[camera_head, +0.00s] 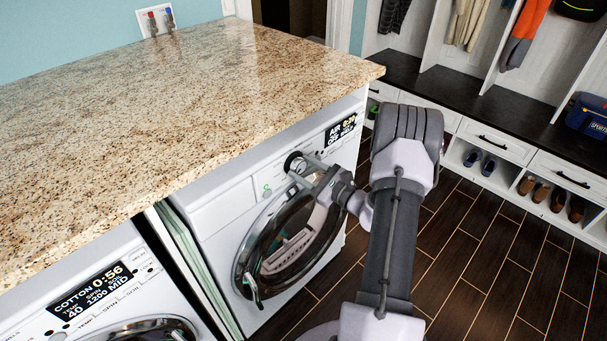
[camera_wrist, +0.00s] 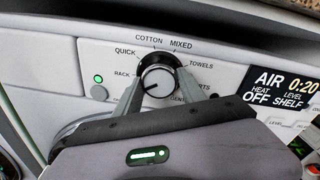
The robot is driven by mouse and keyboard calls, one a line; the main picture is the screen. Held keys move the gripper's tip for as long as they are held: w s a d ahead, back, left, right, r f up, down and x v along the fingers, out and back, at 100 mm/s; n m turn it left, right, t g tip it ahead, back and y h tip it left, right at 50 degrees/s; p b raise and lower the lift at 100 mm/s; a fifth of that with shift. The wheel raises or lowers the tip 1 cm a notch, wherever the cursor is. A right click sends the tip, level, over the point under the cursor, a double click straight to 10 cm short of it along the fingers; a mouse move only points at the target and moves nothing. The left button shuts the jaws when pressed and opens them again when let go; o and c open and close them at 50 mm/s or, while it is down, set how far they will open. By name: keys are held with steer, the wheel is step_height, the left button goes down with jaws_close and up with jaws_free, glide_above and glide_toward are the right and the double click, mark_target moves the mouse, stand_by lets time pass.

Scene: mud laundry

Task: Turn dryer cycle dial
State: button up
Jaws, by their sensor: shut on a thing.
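The dryer (camera_head: 225,205) is the white machine with a round glass door under the granite counter. Its cycle dial (camera_wrist: 158,82) is a black knob with a silver face, ringed by labels such as QUICK, COTTON, MIXED and TOWELS. The dial also shows in the head view (camera_head: 293,161). My gripper (camera_wrist: 160,88) is shut on the dial, one finger on each side of it. The dial's white pointer line points to the lower left, below RACK. Labels at the bottom are partly hidden by my gripper.
The dryer display (camera_wrist: 285,86) reads AIR, 0:20. A green-lit button (camera_wrist: 99,92) is left of the dial. The granite counter (camera_head: 170,100) overhangs the panel. A second machine (camera_head: 95,300) stands at left. Dark floor (camera_head: 470,250) is open at right.

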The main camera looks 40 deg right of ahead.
steer(key=shift+f+n+b, duration=0.1)
steer(key=shift+n+b, duration=1.3)
steer(key=shift+n, duration=0.1)
steer(key=o, duration=1.4)
steer(key=shift+c, duration=0.2)
steer(key=s+d+p, duration=0.2)
steer(key=s+p, duration=0.1)
steer(key=s, duration=1.4)
steer(key=shift+s+r, duration=0.2)
steer(key=shift+r, duration=0.15)
steer(key=shift+a, duration=0.1)
